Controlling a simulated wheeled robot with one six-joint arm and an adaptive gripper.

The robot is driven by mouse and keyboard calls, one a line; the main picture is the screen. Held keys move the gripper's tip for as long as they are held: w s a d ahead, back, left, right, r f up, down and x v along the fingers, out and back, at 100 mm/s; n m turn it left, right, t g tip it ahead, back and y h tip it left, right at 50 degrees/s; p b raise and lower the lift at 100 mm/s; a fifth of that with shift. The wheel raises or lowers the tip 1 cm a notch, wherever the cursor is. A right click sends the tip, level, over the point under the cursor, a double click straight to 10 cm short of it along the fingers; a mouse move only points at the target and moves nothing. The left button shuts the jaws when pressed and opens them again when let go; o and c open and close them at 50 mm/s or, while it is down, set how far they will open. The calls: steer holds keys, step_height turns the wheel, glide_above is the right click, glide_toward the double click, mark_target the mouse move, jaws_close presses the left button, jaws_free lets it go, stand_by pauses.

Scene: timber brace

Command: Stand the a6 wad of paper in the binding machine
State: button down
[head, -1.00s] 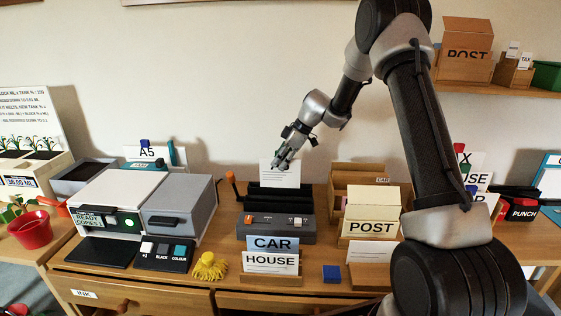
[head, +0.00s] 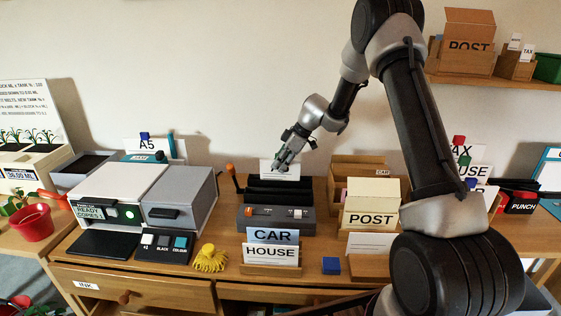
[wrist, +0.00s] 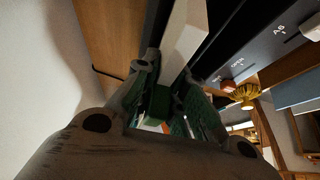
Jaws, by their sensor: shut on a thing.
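The a6 wad of paper is a white upright sheaf (head: 268,168) with faint lines, in the head view at the back of the binding machine. The binding machine (head: 262,213) is dark grey with black upright bars and an orange-tipped lever at its left. My gripper (head: 284,163) is shut on the wad near its top right. The wad's lower edge is hidden behind the black bars, so I cannot tell whether it is seated. In the wrist view the white wad (wrist: 186,32) runs from between my fingers (wrist: 165,85), close alongside the dark machine (wrist: 262,48).
A printer (head: 130,200) stands to the left. CAR and HOUSE cards (head: 271,253) stand in front of the machine. Wooden POST boxes (head: 370,205) stand close to its right. The wall is close behind my gripper.

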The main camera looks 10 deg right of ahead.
steer(key=shift+f, duration=0.7)
steer(key=c, duration=0.9)
jaws_free()
steer(key=shift+r, duration=4)
